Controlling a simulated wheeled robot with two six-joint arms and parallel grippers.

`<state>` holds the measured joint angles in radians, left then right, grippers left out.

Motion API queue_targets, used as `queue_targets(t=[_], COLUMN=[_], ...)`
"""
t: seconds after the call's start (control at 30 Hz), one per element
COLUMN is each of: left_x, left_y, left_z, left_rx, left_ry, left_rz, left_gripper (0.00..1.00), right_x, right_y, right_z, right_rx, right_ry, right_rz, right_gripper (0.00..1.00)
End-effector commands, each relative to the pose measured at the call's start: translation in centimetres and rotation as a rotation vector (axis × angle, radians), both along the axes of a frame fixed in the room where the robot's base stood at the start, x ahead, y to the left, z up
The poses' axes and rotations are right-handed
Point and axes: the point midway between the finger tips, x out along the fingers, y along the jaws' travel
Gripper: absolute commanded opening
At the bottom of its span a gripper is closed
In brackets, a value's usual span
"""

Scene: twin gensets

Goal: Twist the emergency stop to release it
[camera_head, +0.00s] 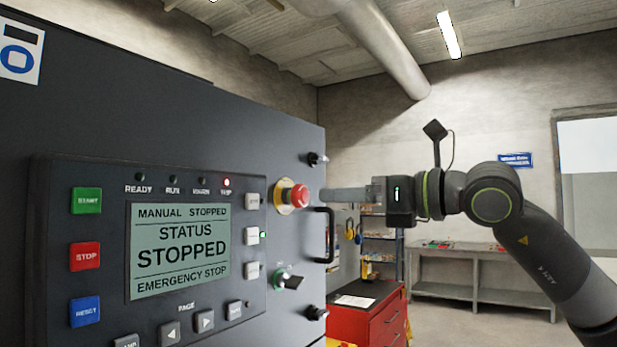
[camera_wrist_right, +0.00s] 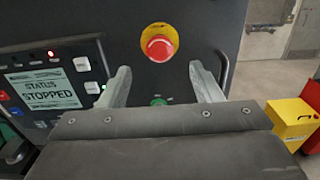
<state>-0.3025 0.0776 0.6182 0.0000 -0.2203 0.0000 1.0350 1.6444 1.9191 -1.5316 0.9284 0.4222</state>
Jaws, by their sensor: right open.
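The red emergency stop button (camera_head: 298,196) sits on a yellow round base on the dark control cabinet, right of the display panel. It also shows in the right wrist view (camera_wrist_right: 159,47), above and beyond the fingertips. My right gripper (camera_head: 326,195) points at the button from the right in the head view, with a small gap between them. Its two fingers (camera_wrist_right: 160,76) are apart and nothing is between them in the right wrist view. The display (camera_head: 182,250) reads STATUS STOPPED and EMERGENCY STOP, and the TRIP lamp is lit red. My left gripper is not in view.
A black door handle (camera_head: 325,235) and a rotary switch (camera_head: 288,281) sit close to the button. Latches (camera_head: 317,159) stick out at the cabinet edge. A red tool cabinet (camera_head: 372,310) and a grey bench (camera_head: 465,270) stand behind. A yellow box (camera_wrist_right: 291,122) shows at right.

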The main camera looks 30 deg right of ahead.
Motion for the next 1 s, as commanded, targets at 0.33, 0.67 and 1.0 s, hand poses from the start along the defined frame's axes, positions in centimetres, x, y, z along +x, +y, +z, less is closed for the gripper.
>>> queue_targets(t=[0.33,0.67,1.0], left_x=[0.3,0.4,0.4], left_y=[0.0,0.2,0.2], left_z=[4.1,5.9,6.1], left_rx=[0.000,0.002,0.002], left_ry=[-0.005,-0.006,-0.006], left_rz=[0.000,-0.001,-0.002], left_gripper=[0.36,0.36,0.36], right_x=[4.0,6.5,6.9], right_y=[1.8,2.7,2.9], right_z=[0.4,0.2,0.0], right_rx=[0.002,0.001,0.000], right_ry=[0.000,0.000,-0.001], right_rz=[0.005,0.002,-0.001], right_gripper=[0.59,0.59,0.59])
